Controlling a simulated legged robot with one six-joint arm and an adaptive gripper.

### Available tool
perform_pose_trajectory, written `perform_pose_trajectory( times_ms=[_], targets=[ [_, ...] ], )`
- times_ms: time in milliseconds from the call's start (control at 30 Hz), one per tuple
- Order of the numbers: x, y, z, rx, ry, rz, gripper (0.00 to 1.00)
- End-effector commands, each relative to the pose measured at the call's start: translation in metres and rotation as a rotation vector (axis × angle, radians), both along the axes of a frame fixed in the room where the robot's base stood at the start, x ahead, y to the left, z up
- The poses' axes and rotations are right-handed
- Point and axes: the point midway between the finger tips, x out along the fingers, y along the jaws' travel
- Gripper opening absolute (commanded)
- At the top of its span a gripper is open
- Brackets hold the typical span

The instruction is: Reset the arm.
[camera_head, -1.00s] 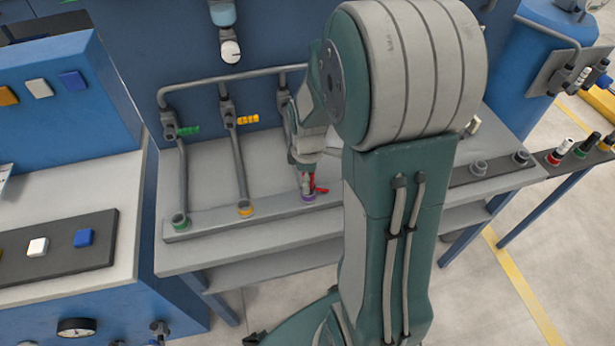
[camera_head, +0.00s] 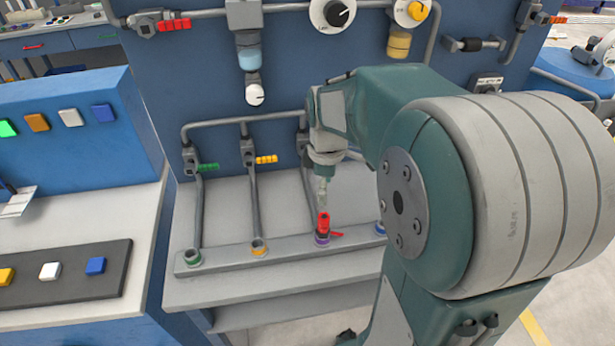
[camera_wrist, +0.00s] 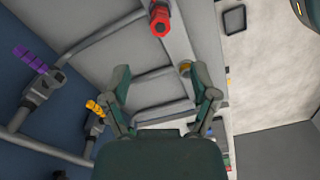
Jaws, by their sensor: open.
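My gripper (camera_head: 322,194) points down just above a red piece (camera_head: 323,223) that stands upright in the purple-ringed socket (camera_head: 322,240) of the grey bench rail. In the wrist view my gripper (camera_wrist: 160,78) has its two fingers spread wide with nothing between them. The red piece (camera_wrist: 160,22) shows there near the top edge, beyond the fingertips and apart from them. My arm reaches in from the right in the head view and covers part of the bench.
Pipes stand in the green-ringed socket (camera_head: 193,257) and the orange-ringed socket (camera_head: 259,247). A blue-ringed socket (camera_head: 380,228) is partly hidden by my arm. A blue wall panel with valves and dials stands behind; a control desk (camera_head: 70,270) is at left.

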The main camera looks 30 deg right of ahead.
Motion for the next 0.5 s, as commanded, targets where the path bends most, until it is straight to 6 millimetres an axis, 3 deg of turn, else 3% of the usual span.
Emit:
perform_pose_trajectory(
  times_ms=[267,500],
  targets=[
    [-0.004,0.007,0.008,-0.007,-0.023,-0.034,0.76],
    [-0.038,0.045,0.046,-0.008,-0.170,-0.287,0.76]
  ],
)
